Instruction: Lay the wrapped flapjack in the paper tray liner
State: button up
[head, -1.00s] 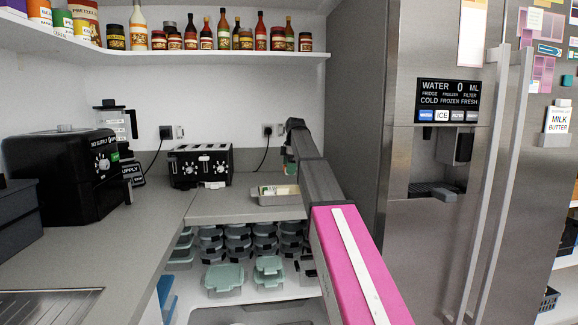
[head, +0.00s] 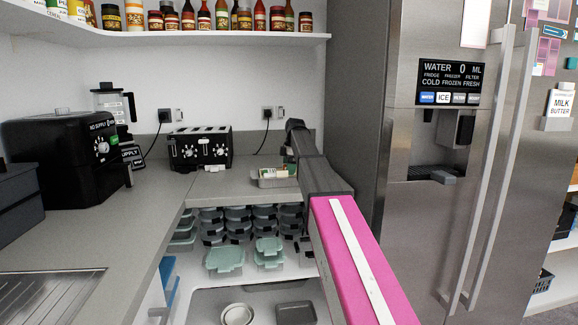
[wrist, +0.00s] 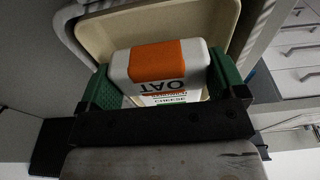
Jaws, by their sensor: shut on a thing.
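In the wrist view, the wrapped flapjack (wrist: 157,62) is a white packet with an orange band reading OAT. My gripper (wrist: 162,88) has its green fingers shut on it, one at each side. The beige paper tray liner (wrist: 92,38) lies beyond and around the packet; I cannot tell whether they touch. A white item labelled CHEESE (wrist: 168,99) shows partly below the packet. In the head view, the tray (head: 268,182) sits on the counter near the fridge, with small packets showing in it. My arm hides most of the gripper there.
A black toaster (head: 200,149) stands left of the tray, against the wall. The fridge (head: 420,210) rises close on the right. Below the counter, shelves hold several lidded containers (head: 225,260). The counter left of the tray (head: 130,215) is clear.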

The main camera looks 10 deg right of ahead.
jog(key=o, duration=0.6)
jog(key=r, duration=0.3)
jog(key=d+r, duration=0.1)
jog(key=r, duration=0.6)
jog(key=shift+d+r, duration=0.3)
jog(key=shift+r, duration=0.05)
